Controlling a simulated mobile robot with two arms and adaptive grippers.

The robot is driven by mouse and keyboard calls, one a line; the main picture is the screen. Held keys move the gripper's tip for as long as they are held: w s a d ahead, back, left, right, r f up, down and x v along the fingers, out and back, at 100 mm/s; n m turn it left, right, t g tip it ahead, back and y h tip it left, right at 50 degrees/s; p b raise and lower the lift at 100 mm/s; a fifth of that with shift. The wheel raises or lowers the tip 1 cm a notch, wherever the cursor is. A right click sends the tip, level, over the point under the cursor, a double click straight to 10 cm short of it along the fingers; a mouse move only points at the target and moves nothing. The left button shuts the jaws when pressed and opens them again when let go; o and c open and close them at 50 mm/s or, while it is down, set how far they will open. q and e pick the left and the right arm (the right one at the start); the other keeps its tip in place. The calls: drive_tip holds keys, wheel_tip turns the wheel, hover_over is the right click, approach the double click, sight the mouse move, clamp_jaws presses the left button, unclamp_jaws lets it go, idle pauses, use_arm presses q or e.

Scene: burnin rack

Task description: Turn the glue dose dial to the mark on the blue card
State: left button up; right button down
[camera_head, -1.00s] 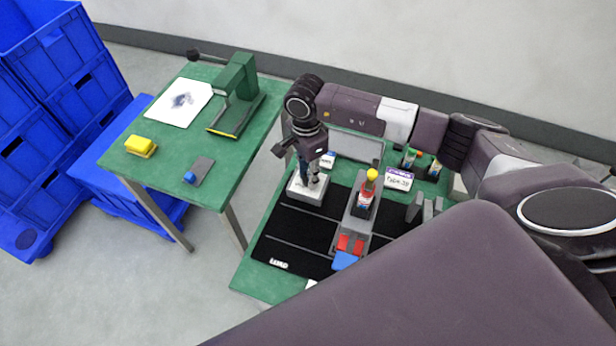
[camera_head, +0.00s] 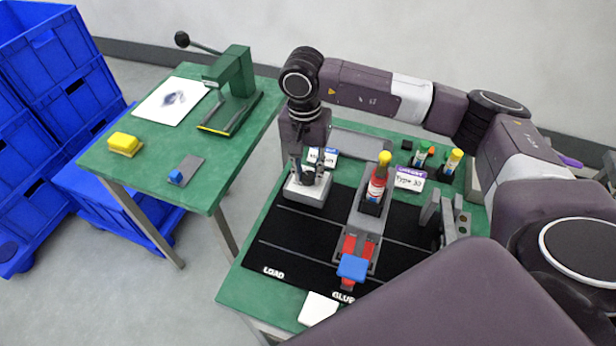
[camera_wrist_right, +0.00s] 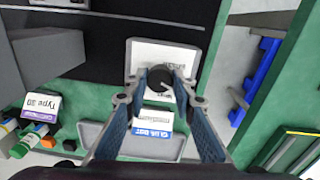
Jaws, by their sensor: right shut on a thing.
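The glue dose dial is a dark round knob (camera_wrist_right: 159,78) on top of a pale box (camera_head: 306,192); the box also shows in the wrist view (camera_wrist_right: 195,58). My right gripper (camera_head: 308,173) points down over the box, and in the wrist view its two fingers (camera_wrist_right: 160,85) are closed on the dial from both sides. The fingers hide part of the knob and most of its scale. The blue card (camera_wrist_right: 152,130), white with a blue band, stands beside the box, and also shows in the head view (camera_head: 329,158); its mark is unreadable. My left gripper is not in view.
A glue bottle (camera_head: 377,188) with a yellow cap stands in a grey holder right of the box. Behind it are a purple-banded "Type 30" card (camera_head: 409,180) and small bottles. A second green table (camera_head: 210,170) stands left, with a press (camera_head: 236,80) and a yellow block (camera_head: 125,143).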

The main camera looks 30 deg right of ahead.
sight(306, 175)
drive_tip(key=shift+r+n, duration=0.1)
drive_tip(key=shift+n, duration=0.2)
drive_tip(key=c, duration=1.6)
unclamp_jaws()
wheel_tip(306, 175, up, 12)
drive_tip(key=shift+w+a, duration=0.15)
